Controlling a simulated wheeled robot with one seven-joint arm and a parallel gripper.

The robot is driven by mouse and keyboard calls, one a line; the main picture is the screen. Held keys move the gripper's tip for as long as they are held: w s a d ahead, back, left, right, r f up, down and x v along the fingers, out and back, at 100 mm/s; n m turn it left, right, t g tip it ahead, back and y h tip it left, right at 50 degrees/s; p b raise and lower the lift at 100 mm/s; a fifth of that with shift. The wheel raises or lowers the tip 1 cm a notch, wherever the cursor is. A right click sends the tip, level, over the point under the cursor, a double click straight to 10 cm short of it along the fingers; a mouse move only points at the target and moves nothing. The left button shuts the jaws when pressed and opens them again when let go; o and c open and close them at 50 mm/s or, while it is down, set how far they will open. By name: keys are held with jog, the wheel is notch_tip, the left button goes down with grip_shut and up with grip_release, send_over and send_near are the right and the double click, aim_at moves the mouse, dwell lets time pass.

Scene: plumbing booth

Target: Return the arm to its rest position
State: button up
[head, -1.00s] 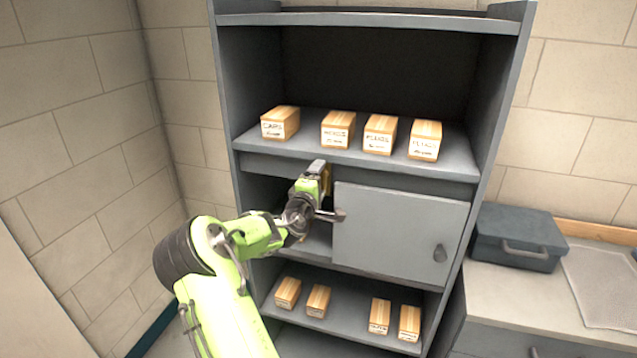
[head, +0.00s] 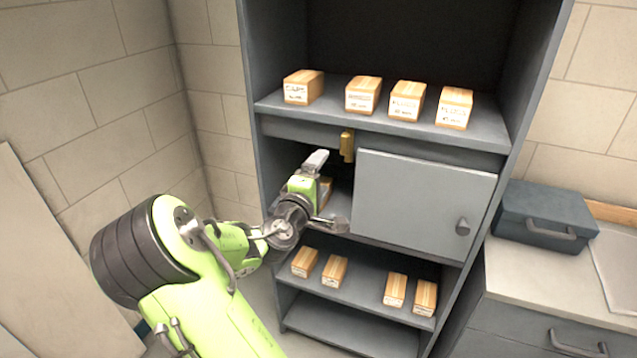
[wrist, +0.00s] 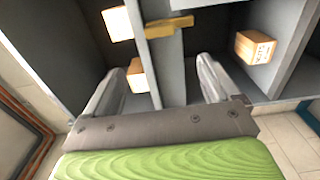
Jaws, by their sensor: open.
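My gripper (head: 324,192) is open, in front of the left side of the middle bay of the grey shelf unit (head: 380,143). Its two fingers are apart with nothing held between them, as the wrist view (wrist: 162,82) also shows. My green arm reaches up to it from the lower left. A yellow latch-like piece (head: 347,146) sits on the rail above the bay, apart from the fingers. It also shows in the wrist view (wrist: 168,27), beyond the fingertips. A grey door panel (head: 424,205) with a dark knob covers the right part of the bay.
Several labelled wooden boxes (head: 363,95) stand on the upper shelf, and more (head: 334,271) on the lower shelf. One box is partly hidden behind my gripper. A dark toolbox (head: 545,222) sits on the counter (head: 540,284) at right. The wall side at left looks clear.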

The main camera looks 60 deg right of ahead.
jog(key=shift+s+a, duration=0.1)
jog(key=shift+a, duration=0.3)
jog(key=w+a+f+m+t+y, duration=0.1)
jog(key=a+f+m+y, duration=0.3)
jog(key=a, duration=0.3)
jog(key=w+a+f+m+t+y, duration=0.1)
jog(key=a+f+m+y, duration=0.1)
jog(key=a+f+y, duration=0.35)
jog(key=s+a+r+n+y, duration=0.1)
jog(key=s+a+r+y, duration=0.1)
jog(key=a, duration=0.6)
jog(key=s+a+r+n+y, duration=0.1)
jog(key=s+a+r+y, duration=0.1)
jog(key=a, duration=0.7)
jog(key=s+a+r+n+y, duration=0.1)
jog(key=s+a+y, duration=0.3)
jog(key=a, duration=0.5)
jog(key=shift+s+a+r+n+t, duration=0.25)
jog(key=shift+s+r+n+t, duration=0.2)
jog(key=shift+s, duration=0.6)
